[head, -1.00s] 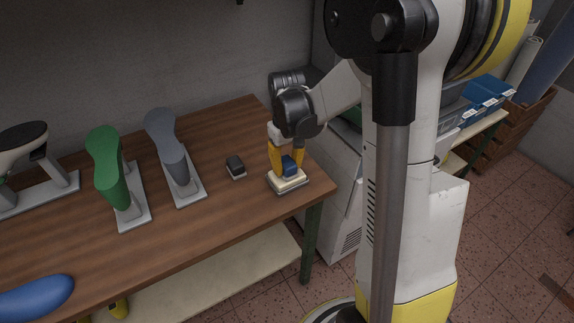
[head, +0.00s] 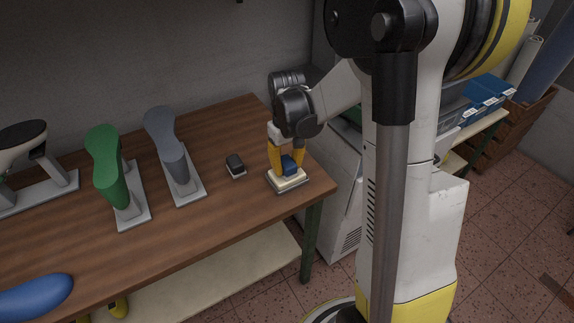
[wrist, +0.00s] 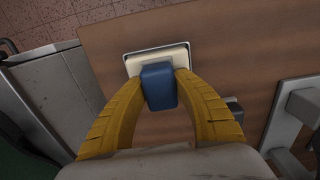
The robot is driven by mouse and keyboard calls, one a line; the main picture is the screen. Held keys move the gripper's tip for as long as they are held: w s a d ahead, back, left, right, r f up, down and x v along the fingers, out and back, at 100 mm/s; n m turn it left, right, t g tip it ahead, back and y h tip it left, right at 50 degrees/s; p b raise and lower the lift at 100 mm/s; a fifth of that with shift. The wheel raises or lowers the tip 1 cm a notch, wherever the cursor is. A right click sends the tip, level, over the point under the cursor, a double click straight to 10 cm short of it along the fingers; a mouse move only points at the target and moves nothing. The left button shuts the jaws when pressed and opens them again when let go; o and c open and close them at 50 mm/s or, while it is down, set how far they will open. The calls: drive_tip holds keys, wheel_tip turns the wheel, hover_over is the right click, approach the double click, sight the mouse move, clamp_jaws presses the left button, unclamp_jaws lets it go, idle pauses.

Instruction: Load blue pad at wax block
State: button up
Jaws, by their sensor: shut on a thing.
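The blue pad (head: 289,165) is between the yellow fingers of my gripper (head: 287,165), which is shut on it. In the wrist view the blue pad (wrist: 159,86) sits between the two fingertips (wrist: 161,78). The wax block (head: 288,180) is a cream slab on a grey base near the right end of the table. The pad is at the wax block's top, seemingly touching it; the exact contact is hidden. In the wrist view the wax block (wrist: 147,56) shows beyond the pad, partly covered by it.
A small dark block on a light base (head: 236,166) stands left of the wax block. A grey last (head: 168,142) and a green last (head: 109,170) stand on plates further left. A blue shape (head: 36,298) lies at the lower left. The wooden table (head: 215,215) is clear in front.

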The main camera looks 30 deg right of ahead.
sight(286, 161)
idle(0.3)
drive_tip(key=shift+r+p, duration=2.65)
drive_tip(key=shift+r, duration=0.9)
clamp_jaws()
drive_tip(key=shift+a+f, duration=0.1)
